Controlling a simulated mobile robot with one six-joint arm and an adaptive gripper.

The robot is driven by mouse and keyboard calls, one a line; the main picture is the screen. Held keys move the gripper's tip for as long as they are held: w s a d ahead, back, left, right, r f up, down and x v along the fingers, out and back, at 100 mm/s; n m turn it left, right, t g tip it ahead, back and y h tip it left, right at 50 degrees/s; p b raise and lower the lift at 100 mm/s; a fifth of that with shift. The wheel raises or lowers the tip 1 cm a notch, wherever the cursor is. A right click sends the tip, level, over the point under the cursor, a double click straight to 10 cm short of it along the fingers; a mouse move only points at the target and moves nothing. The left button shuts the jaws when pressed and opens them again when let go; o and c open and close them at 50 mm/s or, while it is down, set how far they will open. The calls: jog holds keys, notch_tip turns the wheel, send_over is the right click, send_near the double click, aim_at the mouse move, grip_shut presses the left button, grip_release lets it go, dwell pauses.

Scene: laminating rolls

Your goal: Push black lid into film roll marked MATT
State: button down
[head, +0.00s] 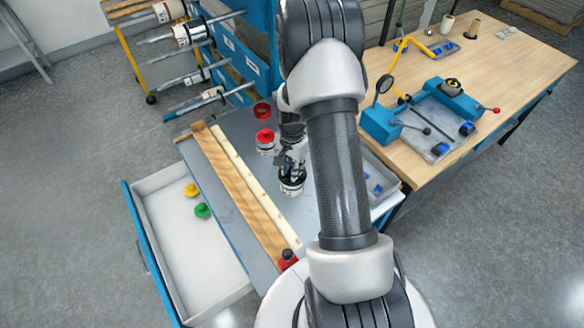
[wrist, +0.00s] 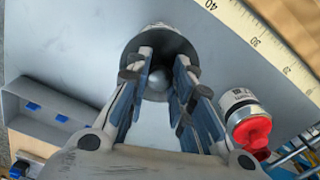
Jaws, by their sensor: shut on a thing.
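My gripper (head: 291,163) points down over a film roll (head: 292,188) standing on the grey bench top. In the wrist view my gripper (wrist: 163,62) has its fingers on either side of the grey round knob of the black lid (wrist: 182,46). The lid is at the roll's top end, and the roll's pale edge (wrist: 158,25) shows behind it. The fingers hide part of the lid, and I cannot tell how deep it sits. I cannot read any MATT marking on this roll.
A roll with a red lid (head: 265,138) stands close behind, also in the wrist view (wrist: 243,108). A red ring-like piece (head: 262,110) is farther back. A wooden strip and ruler (head: 240,175) run along the left. The open drawer (head: 190,250) holds yellow and green lids.

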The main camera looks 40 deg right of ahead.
jog(key=c, duration=1.3)
grip_release()
jog(key=shift+f, duration=0.1)
jog(key=s+a+r+n+t, duration=0.1)
jog(key=a+r+n, duration=0.15)
jog(key=r, duration=0.85)
jog(key=s+a+r+n, duration=0.1)
jog(key=a+r, duration=0.3)
jog(key=r, duration=0.6)
jog(key=s+a+r+n+t, duration=0.1)
jog(key=s+a+r+n, duration=0.2)
jog(key=s+a, duration=0.2)
jog(key=s+a+r+n+t+b, duration=0.1)
jog(key=s+a+r+n, duration=0.2)
jog(key=s, duration=0.4)
jog(key=s+a+r+n+t+b, duration=0.1)
jog(key=s+a+r+n, duration=0.2)
jog(key=s+a+n, duration=0.2)
jog(key=shift+s+a+r+n+t, duration=0.3)
jog(key=shift+s+a, duration=0.3)
jog(key=shift+a, duration=0.25)
